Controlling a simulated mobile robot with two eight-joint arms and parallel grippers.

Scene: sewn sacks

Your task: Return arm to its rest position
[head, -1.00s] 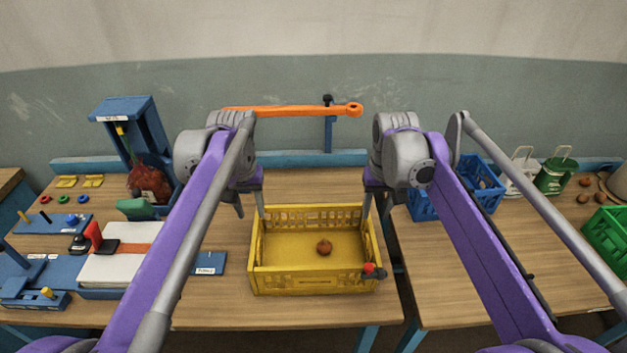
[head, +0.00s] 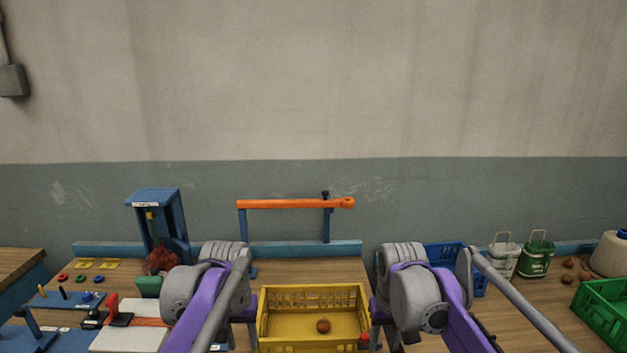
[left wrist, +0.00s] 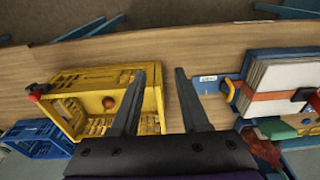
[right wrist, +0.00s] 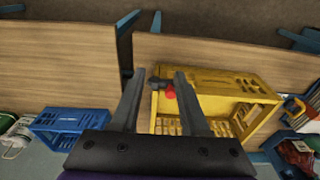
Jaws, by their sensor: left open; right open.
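My left gripper (head: 240,336) is at the left side of the yellow crate (head: 314,289) in the head view. In the left wrist view its two fingers (left wrist: 159,72) stand apart with nothing between them, one over the crate's edge. My right gripper (head: 386,338) is at the crate's right side. In the right wrist view its fingers (right wrist: 160,74) are also apart and empty, near the crate's corner. Both arms reach forward over the table. One brown onion (head: 323,326) lies inside the crate.
Left of the crate are a blue stand (head: 155,200) with a red net sack (head: 162,258) and a white pad (head: 130,338). An orange bar (head: 295,203) stands behind.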

